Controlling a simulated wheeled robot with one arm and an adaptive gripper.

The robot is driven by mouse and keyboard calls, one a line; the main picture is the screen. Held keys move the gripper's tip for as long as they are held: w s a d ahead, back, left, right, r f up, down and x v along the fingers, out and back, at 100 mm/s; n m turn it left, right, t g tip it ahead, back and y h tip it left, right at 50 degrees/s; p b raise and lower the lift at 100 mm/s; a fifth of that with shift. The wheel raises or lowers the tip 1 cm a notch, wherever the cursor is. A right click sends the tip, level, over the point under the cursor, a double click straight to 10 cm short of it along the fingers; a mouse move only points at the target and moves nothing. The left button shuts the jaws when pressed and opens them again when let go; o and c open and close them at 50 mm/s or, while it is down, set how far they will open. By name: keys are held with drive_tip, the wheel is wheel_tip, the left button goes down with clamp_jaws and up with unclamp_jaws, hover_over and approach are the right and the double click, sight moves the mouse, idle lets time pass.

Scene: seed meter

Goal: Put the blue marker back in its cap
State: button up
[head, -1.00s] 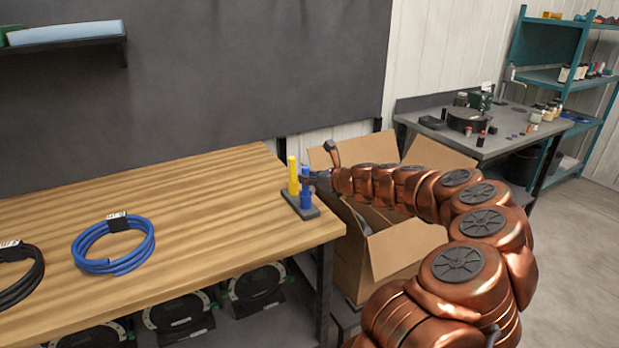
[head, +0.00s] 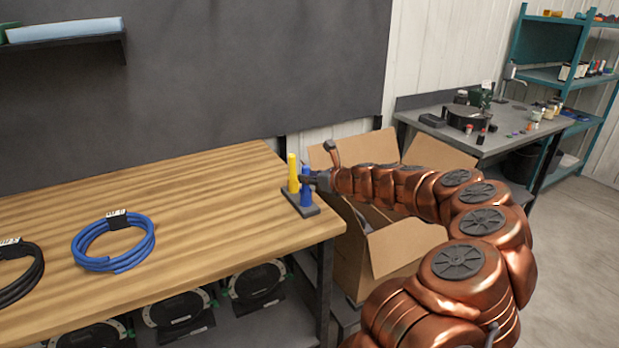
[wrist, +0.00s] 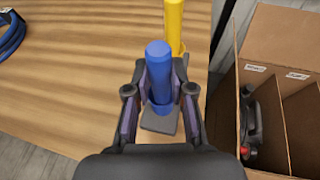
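The blue marker (wrist: 158,68) stands upright between the two fingers of my gripper (wrist: 160,82), which look closed against its sides in the wrist view. In the head view its upper end (head: 305,170) shows just above my gripper (head: 311,179). Below the fingers is a blue cap (head: 306,196) on a small dark stand (head: 313,210). The marker's lower end is right over or in the cap. I cannot tell whether it is fully seated.
A yellow marker (head: 292,174) stands upright on the same stand, close beside the blue one. The stand is near the wooden table's (head: 200,215) right corner. An open cardboard box (head: 395,245) is to the right. A blue cable coil (head: 90,262) lies left, with clear tabletop between.

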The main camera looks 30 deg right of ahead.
drive_tip(key=o, duration=0.5)
drive_tip(key=shift+o, duration=0.2)
drive_tip(key=shift+s, duration=0.15)
drive_tip(key=v, duration=1.1)
drive_tip(key=shift+s, duration=0.35)
drive_tip(key=shift+r, duration=0.15)
